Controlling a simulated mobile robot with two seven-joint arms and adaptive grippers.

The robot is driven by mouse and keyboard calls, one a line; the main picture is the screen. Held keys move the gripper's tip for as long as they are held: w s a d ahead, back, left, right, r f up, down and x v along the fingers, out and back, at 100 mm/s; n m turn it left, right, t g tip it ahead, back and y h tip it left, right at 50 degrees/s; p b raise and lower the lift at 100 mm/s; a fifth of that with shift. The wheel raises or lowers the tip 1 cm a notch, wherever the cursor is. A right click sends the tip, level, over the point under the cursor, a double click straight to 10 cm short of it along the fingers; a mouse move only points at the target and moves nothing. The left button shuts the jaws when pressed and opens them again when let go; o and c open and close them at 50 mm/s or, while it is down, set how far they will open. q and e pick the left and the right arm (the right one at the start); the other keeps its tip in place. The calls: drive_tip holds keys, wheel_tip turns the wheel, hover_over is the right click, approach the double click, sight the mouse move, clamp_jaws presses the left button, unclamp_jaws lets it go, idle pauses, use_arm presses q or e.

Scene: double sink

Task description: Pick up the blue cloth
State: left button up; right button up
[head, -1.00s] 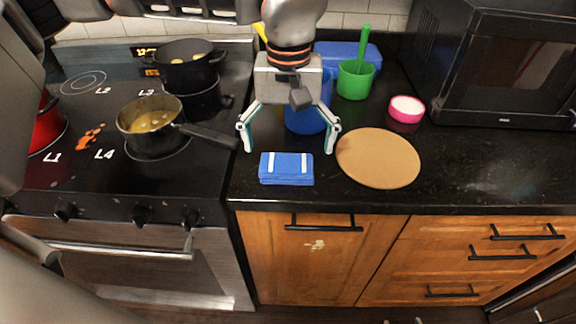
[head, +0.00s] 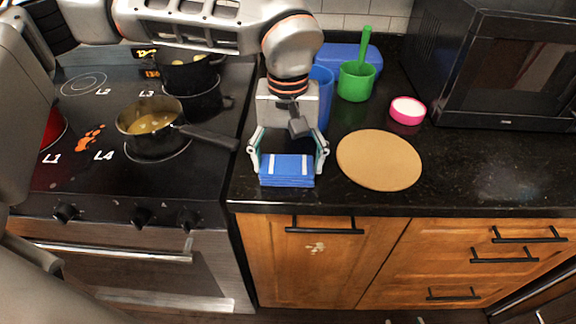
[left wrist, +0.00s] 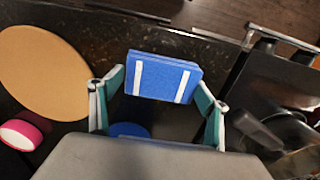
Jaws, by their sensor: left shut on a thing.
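The blue cloth (head: 287,171) is a folded block with two white stripes. It is at the front of the black counter, right of the stove. My left gripper (head: 288,168) comes down over it from behind, with one finger at each short side, shut on it. In the left wrist view the cloth (left wrist: 163,77) sits between the two fingertips (left wrist: 161,86). I cannot tell whether it is clear of the counter. My right gripper is in neither view.
A round tan board (head: 379,160) lies close right of the cloth. Behind are a blue cup (head: 321,97), a green cup (head: 356,82) and a pink-rimmed dish (head: 406,110). A pan's handle (head: 208,137) points toward the cloth from the stove. The right front counter is clear.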

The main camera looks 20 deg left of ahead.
sight(288, 165)
use_arm(q)
wheel_tip(288, 165, up, 20)
drive_tip(key=p, duration=0.2)
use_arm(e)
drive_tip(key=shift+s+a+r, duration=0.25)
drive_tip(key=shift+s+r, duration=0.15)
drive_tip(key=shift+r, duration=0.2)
use_arm(q)
drive_tip(key=o, duration=0.5)
drive_tip(key=c, duration=0.4)
drive_tip(key=shift+o, duration=0.2)
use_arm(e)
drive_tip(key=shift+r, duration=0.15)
